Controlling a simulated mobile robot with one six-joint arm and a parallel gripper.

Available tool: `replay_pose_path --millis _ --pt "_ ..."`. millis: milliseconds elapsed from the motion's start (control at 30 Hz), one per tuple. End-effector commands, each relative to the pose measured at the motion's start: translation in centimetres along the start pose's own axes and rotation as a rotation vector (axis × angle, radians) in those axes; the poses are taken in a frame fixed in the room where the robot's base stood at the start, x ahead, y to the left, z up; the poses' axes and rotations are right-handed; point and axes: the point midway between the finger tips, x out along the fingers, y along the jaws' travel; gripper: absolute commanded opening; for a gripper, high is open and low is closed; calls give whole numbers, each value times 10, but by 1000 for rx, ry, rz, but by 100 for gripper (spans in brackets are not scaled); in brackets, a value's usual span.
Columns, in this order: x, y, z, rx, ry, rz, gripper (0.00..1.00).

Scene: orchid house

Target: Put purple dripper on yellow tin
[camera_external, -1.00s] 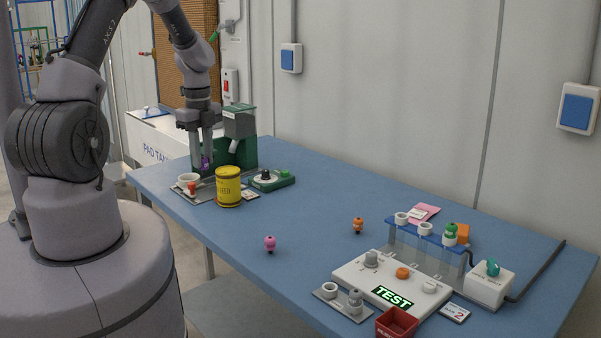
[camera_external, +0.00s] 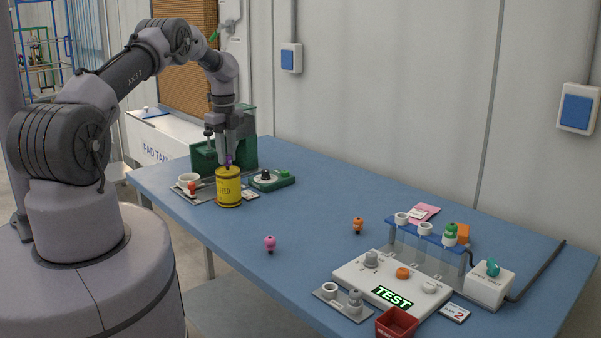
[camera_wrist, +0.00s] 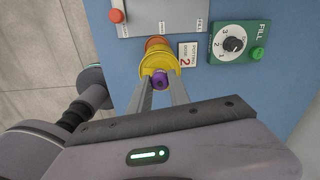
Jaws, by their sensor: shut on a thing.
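The yellow tin (camera_external: 229,188) stands upright on the blue table, in front of the green machine. It also shows in the wrist view (camera_wrist: 158,58), partly behind the gripper fingers. My gripper (camera_external: 228,160) points down directly above the tin and is shut on the purple dripper (camera_external: 228,163). In the wrist view the purple dripper (camera_wrist: 160,79) sits between the fingertips, over the near edge of the tin. I cannot tell whether the dripper touches the tin's top.
A green dial box (camera_external: 270,181) sits right of the tin. Pink (camera_external: 270,243) and orange (camera_external: 358,225) drippers stand on the table further right. The table between is clear.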

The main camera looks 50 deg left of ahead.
Motion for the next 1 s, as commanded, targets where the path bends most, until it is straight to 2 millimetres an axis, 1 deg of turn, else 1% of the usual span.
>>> replay_pose_path --millis 100,233,267,300,367,633,733,767,1000 --pt "-1 0 0 0 0 0 0" --pt "4 0 0 0 0 0 0" --pt "3 0 0 0 0 0 27" --pt "2 0 0 0 -1 0 35" --pt "2 0 0 0 -1 0 45" --pt "1 0 0 0 -1 -1 45" --pt "-9 0 0 -1 -1 -2 45" --pt "-14 -1 0 -1 -2 -3 45" --pt "-84 -1 1 -1 -2 -4 45"
